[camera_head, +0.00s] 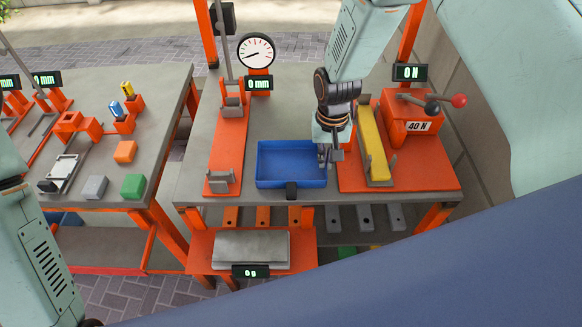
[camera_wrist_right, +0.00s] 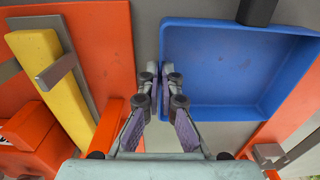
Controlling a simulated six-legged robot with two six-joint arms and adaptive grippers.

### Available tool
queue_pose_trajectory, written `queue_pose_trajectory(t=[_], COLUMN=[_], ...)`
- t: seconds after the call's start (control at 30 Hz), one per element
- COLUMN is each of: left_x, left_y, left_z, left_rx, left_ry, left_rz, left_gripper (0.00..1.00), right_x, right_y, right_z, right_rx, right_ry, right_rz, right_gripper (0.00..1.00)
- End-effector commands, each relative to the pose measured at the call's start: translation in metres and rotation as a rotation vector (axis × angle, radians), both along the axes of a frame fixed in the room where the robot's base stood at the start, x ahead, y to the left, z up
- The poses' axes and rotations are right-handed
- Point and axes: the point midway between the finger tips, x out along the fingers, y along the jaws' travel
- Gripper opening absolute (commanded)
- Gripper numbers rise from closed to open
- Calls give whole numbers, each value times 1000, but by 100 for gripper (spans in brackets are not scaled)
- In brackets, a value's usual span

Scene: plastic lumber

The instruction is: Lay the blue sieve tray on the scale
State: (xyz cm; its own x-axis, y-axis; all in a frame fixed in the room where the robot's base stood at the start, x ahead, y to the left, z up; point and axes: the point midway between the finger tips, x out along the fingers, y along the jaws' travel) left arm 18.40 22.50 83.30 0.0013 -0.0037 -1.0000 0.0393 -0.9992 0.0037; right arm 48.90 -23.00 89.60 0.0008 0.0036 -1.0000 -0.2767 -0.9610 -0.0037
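The blue sieve tray (camera_head: 283,160) lies flat on the grey workbench, with a dark grip block on its front wall. It also shows in the wrist view (camera_wrist_right: 235,75). My right gripper (camera_head: 325,160) is at the tray's right wall. In the wrist view its fingertips (camera_wrist_right: 160,75) are close together, one inside the tray and one outside, with the wall between them. The scale (camera_head: 250,248) is a bare grey plate on a lower orange shelf in front of the bench; its display (camera_head: 250,271) reads 0 g. My left arm shows at the left edge, its gripper out of frame.
An orange fixture (camera_head: 227,150) stands left of the tray. A dial gauge (camera_head: 256,51) is behind. Coloured blocks (camera_head: 125,151) lie on the left table.

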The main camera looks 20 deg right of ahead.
Motion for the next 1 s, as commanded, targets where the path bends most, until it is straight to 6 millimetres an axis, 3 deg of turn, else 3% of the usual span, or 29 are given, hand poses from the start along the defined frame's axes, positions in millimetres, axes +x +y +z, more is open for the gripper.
queue_pose_trajectory(t=[0.37, 0.8, 1.0], left_x=[0, 0, 0], left_y=[0, 0, 0], left_z=[0, 0, 0], left_rx=[0, 0, 0], left_ry=[0, 0, 0], left_rz=[0, 0, 0], left_gripper=[40, 40, 40], right_x=[1, 1, 0], right_y=[0, 0, 0], right_z=[6, 83, 99], right_rx=[0, 0, 0], right_ry=[-2, -5, -2], right_rz=[0, 0, 0], right_gripper=[0, 0, 0])
